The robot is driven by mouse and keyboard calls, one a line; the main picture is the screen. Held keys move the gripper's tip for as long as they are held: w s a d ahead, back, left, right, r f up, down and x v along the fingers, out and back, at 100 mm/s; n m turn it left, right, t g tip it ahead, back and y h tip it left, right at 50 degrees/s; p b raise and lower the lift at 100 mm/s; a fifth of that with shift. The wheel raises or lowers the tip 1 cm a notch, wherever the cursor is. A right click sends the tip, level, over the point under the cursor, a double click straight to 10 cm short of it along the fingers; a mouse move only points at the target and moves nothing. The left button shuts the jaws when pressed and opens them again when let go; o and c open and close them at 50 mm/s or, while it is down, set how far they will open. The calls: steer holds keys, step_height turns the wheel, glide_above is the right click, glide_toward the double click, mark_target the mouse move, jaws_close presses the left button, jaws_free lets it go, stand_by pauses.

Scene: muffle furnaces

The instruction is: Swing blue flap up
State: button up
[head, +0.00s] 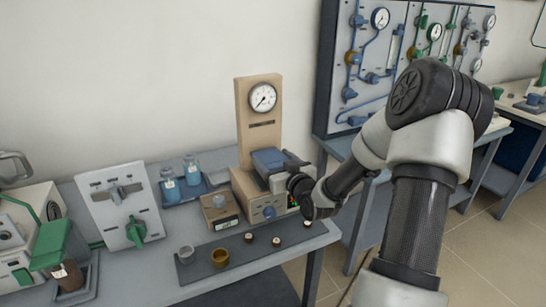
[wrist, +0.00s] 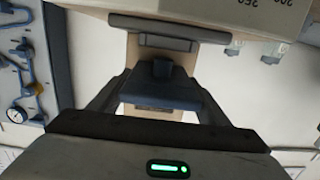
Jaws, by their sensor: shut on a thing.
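The blue flap (head: 268,158) is on the beige furnace (head: 242,187), at its upper front, in the middle of the head view. In the wrist view the blue flap (wrist: 142,84) lies between the two fingers, with a dark knob-like part at its middle. My gripper (head: 283,172) reaches in from the right and is shut on the flap. My gripper (wrist: 155,95) also shows in the wrist view, with a finger at each side. The exact finger contact is partly hidden, and my wrist covers the right side of the furnace front.
A dial gauge (head: 262,97) on a beige post stands behind the furnace. Blue-capped bottles (head: 170,184) and a panel with a green handle (head: 127,212) are to the left. Small cups (head: 219,257) stand on a dark mat (head: 205,271) in front. A pipe board (head: 345,65) is behind right.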

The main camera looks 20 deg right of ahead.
mark_target(270, 156)
steer(key=r+p, duration=0.1)
steer(key=r+g+p, duration=0.1)
steer(key=p, duration=0.1)
steer(key=g+p, duration=0.1)
steer(key=p, duration=0.1)
steer(key=shift+w+r, duration=0.25)
steer(key=shift+r, duration=0.15)
steer(key=r+g+p, duration=0.1)
steer(key=g+p, duration=0.1)
steer(key=p, duration=0.2)
steer(key=w+r+g+p, duration=0.1)
steer(key=g+p, duration=0.1)
steer(key=p, duration=0.2)
steer(key=shift+w, duration=0.1)
steer(key=g+p, duration=0.1)
steer(key=p, duration=0.1)
steer(key=w+g+p, duration=0.1)
steer(key=p, duration=0.2)
steer(key=shift+w+r+g, duration=0.1)
steer(key=shift+r+g, duration=0.2)
steer(key=shift+r, duration=0.05)
steer(key=g+p, duration=0.1)
steer(key=p, duration=0.1)
steer(key=w+g+p, duration=0.1)
steer(key=p, duration=0.1)
steer(key=shift+w+a+g, duration=0.1)
steer(key=shift+w+g, duration=0.15)
steer(key=shift+g, duration=0.15)
